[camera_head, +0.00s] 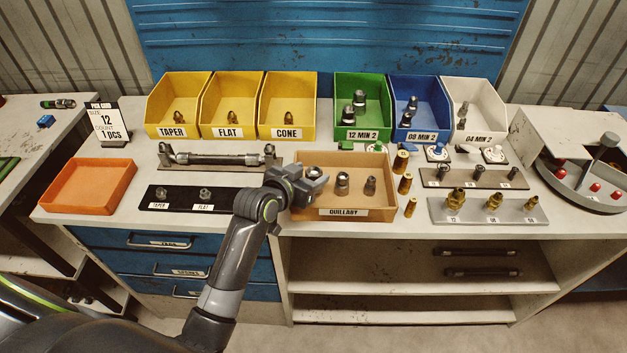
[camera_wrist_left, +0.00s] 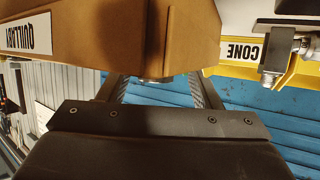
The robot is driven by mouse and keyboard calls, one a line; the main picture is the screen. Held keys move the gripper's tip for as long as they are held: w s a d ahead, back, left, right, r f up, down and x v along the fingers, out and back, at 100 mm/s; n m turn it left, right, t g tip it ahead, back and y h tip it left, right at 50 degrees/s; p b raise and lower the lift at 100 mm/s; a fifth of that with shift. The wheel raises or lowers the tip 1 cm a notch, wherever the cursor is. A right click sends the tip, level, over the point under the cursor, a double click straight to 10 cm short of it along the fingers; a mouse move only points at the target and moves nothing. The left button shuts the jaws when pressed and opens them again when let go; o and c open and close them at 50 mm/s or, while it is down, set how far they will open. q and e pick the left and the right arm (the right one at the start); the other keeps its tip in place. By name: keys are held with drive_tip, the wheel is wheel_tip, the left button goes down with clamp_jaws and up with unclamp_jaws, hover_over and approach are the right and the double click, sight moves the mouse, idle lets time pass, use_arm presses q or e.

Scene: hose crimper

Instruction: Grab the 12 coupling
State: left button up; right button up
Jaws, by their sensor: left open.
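An open cardboard box (camera_head: 330,213) labelled QUILLABY stands near the bench front, and its wall also fills the top of the left wrist view (camera_wrist_left: 150,30). Metal couplings stand in it, among them a wider one (camera_head: 342,184) and a narrower one (camera_head: 370,186); no size mark is readable on them. My left gripper (camera_head: 318,179) is open at the box's left part, its fingers pointing right, hiding part of the inside. In the wrist view a bit of metal (camera_wrist_left: 155,80) shows between the open fingers (camera_wrist_left: 162,92), mostly hidden. My right gripper is not in view.
A pick card (camera_head: 107,124) reads size 12, count 1. A green bin (camera_head: 361,133) labelled 12 MIN 2 holds fittings behind the box. Brass pieces (camera_head: 404,184) stand close to the box's right. An orange tray (camera_head: 88,203) is empty at the left.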

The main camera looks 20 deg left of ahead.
sight(318, 169)
use_arm(q)
drive_tip(key=shift+d+p+x, duration=0.2)
drive_tip(key=shift+p+x, duration=0.1)
drive_tip(key=shift+x, duration=1.7)
drive_tip(key=shift+s+r, duration=0.1)
drive_tip(key=shift+c, duration=0.2)
drive_tip(key=c, duration=1.2)
